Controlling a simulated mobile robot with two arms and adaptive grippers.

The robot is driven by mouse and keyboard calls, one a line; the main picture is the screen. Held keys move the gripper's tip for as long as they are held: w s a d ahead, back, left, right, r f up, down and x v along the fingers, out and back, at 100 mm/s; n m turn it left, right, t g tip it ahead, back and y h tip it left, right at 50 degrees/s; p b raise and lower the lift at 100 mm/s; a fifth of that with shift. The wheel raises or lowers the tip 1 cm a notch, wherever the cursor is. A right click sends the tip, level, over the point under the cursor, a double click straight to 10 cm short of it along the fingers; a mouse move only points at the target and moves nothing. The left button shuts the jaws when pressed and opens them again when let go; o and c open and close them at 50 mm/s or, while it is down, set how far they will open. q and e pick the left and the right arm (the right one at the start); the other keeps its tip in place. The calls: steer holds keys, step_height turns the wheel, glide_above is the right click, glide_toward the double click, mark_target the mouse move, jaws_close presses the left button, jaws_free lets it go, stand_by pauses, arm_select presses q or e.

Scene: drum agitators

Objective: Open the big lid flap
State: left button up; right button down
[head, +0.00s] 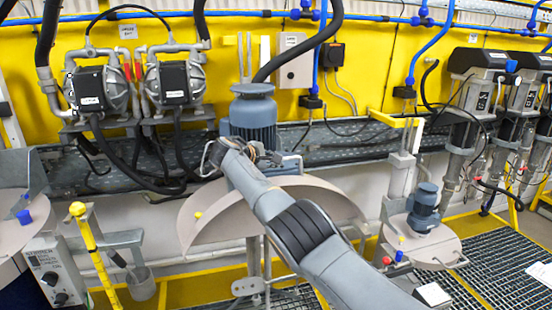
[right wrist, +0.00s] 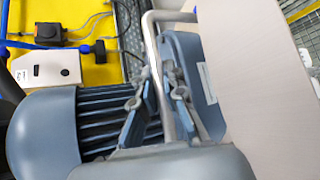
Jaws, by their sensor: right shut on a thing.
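The big lid flap (head: 215,212) is a beige curved plate in the middle of the head view, partly hidden behind my right arm. It appears tilted up in front of the blue-grey motor (head: 253,115). In the right wrist view the flap (right wrist: 265,85) stands as a pale sheet on the right. A bent metal bar handle (right wrist: 152,45) reaches from it. My right gripper (right wrist: 153,108) is shut on this handle, close beside the ribbed motor (right wrist: 45,130). In the head view my right gripper (head: 215,155) is beside the motor. My left gripper is not in view.
A smaller round lid (head: 435,245) with a blue motor stands at the right. Pumps (head: 100,90) with black hoses hang on the yellow wall behind. A yellow post (head: 92,255) and a grey control box (head: 52,270) stand at the left. Grating (head: 490,270) covers the right floor.

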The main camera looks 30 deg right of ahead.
steer(key=shift+s+f, duration=0.1)
steer(key=shift+f, duration=0.05)
steer(key=c, duration=1.4)
jaws_free()
steer(key=shift+a, duration=0.1)
steer(key=v, duration=1.2)
steer(key=shift+s, duration=0.15)
